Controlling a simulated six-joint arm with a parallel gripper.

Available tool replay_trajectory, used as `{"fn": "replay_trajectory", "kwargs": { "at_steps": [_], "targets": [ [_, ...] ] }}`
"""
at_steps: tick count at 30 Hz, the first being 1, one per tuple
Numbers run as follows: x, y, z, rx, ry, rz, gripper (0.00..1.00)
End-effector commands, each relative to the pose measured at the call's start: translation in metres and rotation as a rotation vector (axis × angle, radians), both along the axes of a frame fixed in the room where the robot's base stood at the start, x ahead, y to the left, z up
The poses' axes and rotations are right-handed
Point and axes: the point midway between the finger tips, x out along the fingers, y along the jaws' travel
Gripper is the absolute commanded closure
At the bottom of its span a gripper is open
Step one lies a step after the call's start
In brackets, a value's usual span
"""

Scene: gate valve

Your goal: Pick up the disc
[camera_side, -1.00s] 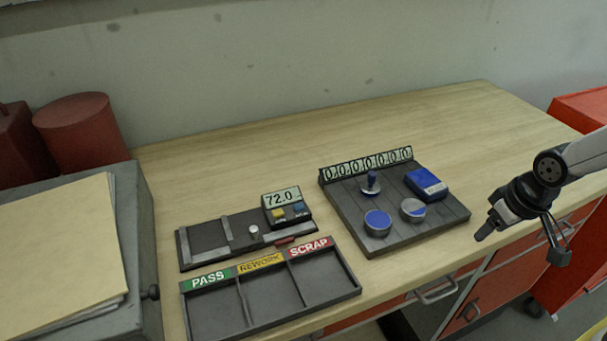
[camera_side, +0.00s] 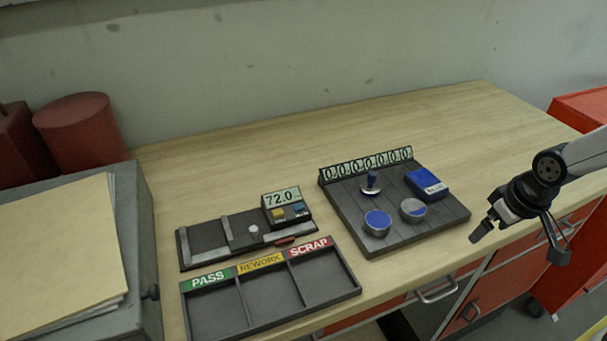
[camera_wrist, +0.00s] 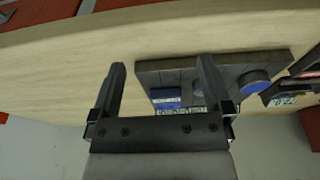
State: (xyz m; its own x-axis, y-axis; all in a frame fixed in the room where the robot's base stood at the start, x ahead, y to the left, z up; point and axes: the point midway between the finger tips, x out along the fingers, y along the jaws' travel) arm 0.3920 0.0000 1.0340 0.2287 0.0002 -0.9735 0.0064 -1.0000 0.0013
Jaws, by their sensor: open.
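On a dark slatted board (camera_side: 450,217) sit a round blue-topped disc (camera_side: 377,222) at the front left and a round disc with a part grey, part blue top (camera_side: 411,210) to its right.
A blue box (camera_side: 427,184) lies on the board's right side, and a strip of numbers (camera_side: 366,164) runs along its back. A gauge stand reading 72.0 (camera_side: 283,197) and a PASS/REWORK/SCRAP tray (camera_side: 352,292) stand left. The bench behind is clear.

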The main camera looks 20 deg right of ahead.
Motion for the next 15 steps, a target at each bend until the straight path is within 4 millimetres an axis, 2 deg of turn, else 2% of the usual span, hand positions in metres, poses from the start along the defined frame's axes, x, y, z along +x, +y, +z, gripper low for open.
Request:
{"fn": "replay_trajectory", "kwargs": {
  "at_steps": [8, 15],
  "targets": [
    [0.018, 0.007, 0.005, -0.031, 0.024, 0.160, 0.00],
    [0.051, 0.022, 0.016, -0.087, 0.073, 0.494, 0.00]
  ]
}}
